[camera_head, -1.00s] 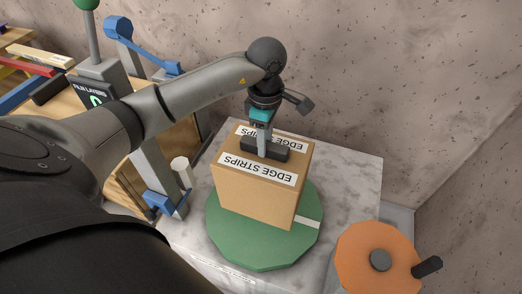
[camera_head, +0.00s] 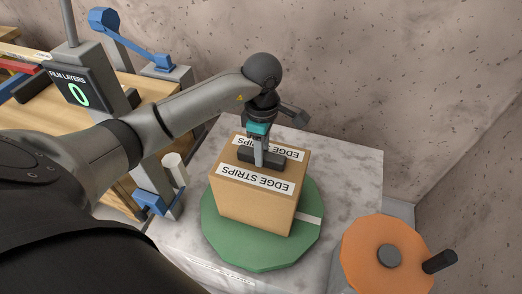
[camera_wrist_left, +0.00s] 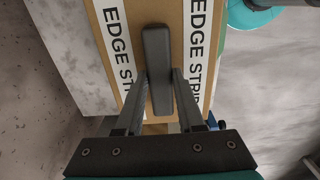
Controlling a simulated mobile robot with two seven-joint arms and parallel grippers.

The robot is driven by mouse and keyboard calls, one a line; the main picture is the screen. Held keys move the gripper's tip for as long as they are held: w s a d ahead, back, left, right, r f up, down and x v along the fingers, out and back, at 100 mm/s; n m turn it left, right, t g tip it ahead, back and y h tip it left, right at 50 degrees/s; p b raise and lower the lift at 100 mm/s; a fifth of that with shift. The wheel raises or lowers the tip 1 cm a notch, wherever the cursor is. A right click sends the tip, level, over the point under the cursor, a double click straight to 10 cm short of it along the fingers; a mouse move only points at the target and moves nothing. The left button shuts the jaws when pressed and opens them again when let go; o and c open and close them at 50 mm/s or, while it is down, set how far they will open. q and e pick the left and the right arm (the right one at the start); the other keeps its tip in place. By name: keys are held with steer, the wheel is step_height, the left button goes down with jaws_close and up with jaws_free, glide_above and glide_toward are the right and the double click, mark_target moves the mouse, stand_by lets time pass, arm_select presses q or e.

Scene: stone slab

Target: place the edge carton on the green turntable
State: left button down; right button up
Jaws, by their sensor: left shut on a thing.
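The edge carton is a tan box (camera_head: 253,207) with white "EDGE STRIPS" labels. It is over the green turntable (camera_head: 255,255) in the head view and looks upright; I cannot tell whether its bottom touches the disc. My left gripper (camera_head: 259,158) is above the carton, shut on the dark handle on its top. In the wrist view the fingers (camera_wrist_left: 160,88) close on both sides of that handle (camera_wrist_left: 157,60), with the carton's labels (camera_wrist_left: 198,50) to either side. The right gripper is not in view.
The turntable is on a grey stone slab (camera_head: 345,180). An orange disc (camera_head: 370,268) with a dark crank handle is at front right. A wooden bench (camera_head: 70,115) with a "FILM LAYERS 0" display (camera_head: 76,92) is at left. A speckled wall stands behind.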

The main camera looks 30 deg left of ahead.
arm_select(q)
steer(key=c, duration=0.5)
jaws_free()
steer(key=shift+f, duration=0.1)
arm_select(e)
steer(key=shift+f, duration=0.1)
